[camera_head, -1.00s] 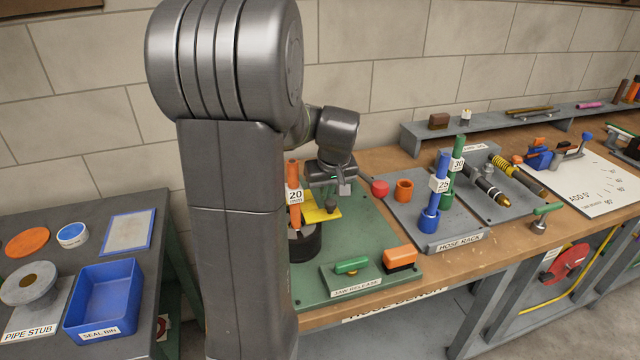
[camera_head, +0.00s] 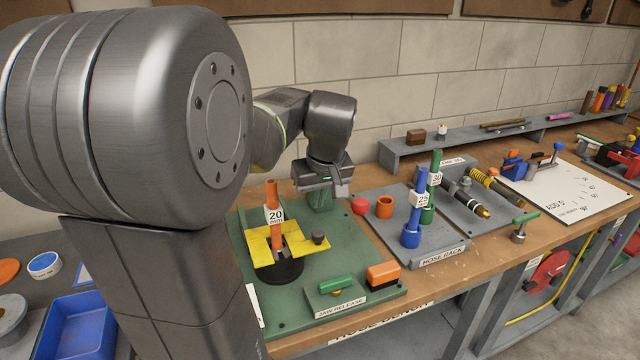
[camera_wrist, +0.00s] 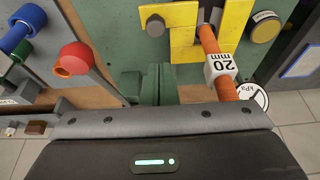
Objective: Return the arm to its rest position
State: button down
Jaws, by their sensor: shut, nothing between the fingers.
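My gripper (camera_head: 322,183) hangs over the back of the green board (camera_head: 345,238), right of and behind the upright orange hose (camera_head: 273,215) tagged 20 mm. Its jaws are shut with nothing held. My arm's large grey links cover the left of the head view. The orange hose stands in a black round base (camera_head: 279,272) with a yellow plate (camera_head: 258,245) around it, apart from my gripper.
The hose rack (camera_head: 440,254) with upright blue (camera_head: 419,205) and green (camera_head: 432,190) hoses stands right of my gripper. A red knob (camera_head: 359,206) and an orange ring (camera_head: 384,207) are close by. A raised shelf (camera_head: 470,140) runs along the wall. A blue bin (camera_head: 75,325) is at lower left.

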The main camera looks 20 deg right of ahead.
jog(key=v, duration=0.5)
jog(key=shift+f, duration=0.1)
jog(key=x, duration=1.2)
jog(key=shift+w+f, duration=0.15)
jog(key=shift+f, duration=0.25)
jog(key=w+p, duration=0.1)
jog(key=w, duration=0.6)
jog(key=shift+d+f+p, duration=0.2)
jog(key=shift+f+p, duration=0.1)
jog(key=shift+f, duration=0.05)
jog(key=shift+s, duration=0.1)
